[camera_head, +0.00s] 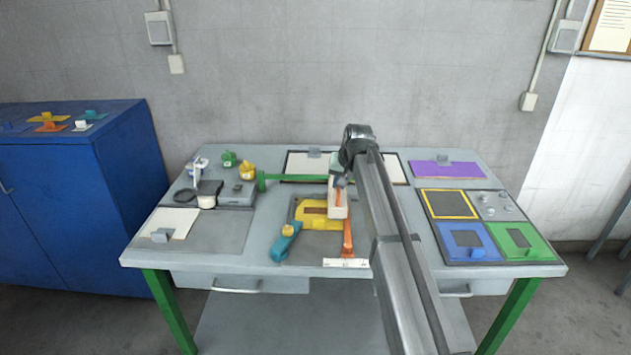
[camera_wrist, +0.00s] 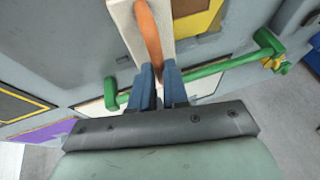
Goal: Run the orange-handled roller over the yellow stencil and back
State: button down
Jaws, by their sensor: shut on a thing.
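My gripper (camera_wrist: 160,82) is shut on the orange handle of the orange-handled roller (camera_wrist: 150,35), whose pale block lies along under the orange. In the head view the roller (camera_head: 338,208) overlaps the right part of the yellow stencil (camera_head: 304,216); whether it touches the stencil is unclear. In the wrist view the stencil (camera_wrist: 203,18) shows just right of the pale block. My gripper (camera_head: 339,180) is at the block's far end, partly hidden by my arm. The stencil lies on a grey mat.
An orange piece (camera_head: 347,240) leads to a white marked bar (camera_head: 345,263) in front; whether it joins the roller is unclear. A blue-handled tool (camera_head: 283,245) lies left. A green bar (camera_head: 295,178) runs behind. Colored panels (camera_head: 464,240) fill the right.

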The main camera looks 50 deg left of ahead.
jog(key=shift+w+d, duration=1.3)
jog(key=c, duration=1.1)
grip_release()
jog(key=v, duration=1.3)
jog(key=shift+d+r, duration=0.2)
jog(key=shift+r, duration=0.15)
